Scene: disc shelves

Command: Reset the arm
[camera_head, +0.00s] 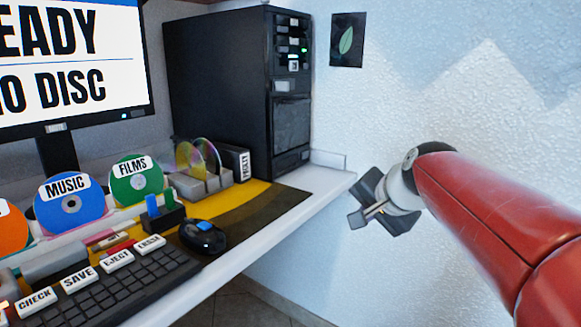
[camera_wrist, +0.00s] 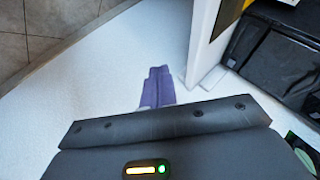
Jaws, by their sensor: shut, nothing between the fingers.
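My red arm reaches in from the right edge of the head view, and my gripper (camera_head: 362,206) is at its end, to the right of the desk's front edge and in front of the white wall. In the wrist view my gripper's two purple fingers (camera_wrist: 157,87) lie together, with nothing held between them. No object touches the gripper that I can see.
The desk (camera_head: 290,217) holds a keyboard (camera_head: 120,290), a mouse (camera_head: 203,238), labelled discs (camera_head: 137,180), a disc rack (camera_head: 198,184) and a black computer tower (camera_head: 220,85). A monitor (camera_head: 70,60) stands at left. Floor (camera_head: 245,308) shows below.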

